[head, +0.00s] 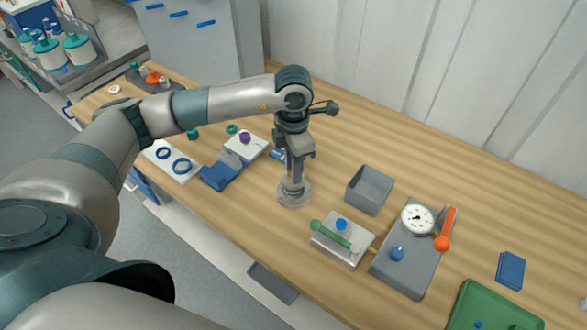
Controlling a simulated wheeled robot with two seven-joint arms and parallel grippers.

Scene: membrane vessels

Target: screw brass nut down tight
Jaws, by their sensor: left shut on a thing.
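My left gripper (292,184) points straight down over a round, clear-looking vessel (294,201) on the wooden table. Its fingers are shut at the centre of the vessel's top, where the brass nut sits between them. The nut is too small and too covered by the fingers to make out, so how far down it sits cannot be seen. My right gripper is not in view.
A grey open bin (371,189) stands right of the vessel. In front of it are a plate with a green-handled tool (331,235) and a grey board with a dial gauge (417,218). A white board with blue rings (171,160) lies left. A green tray (482,305) is front right.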

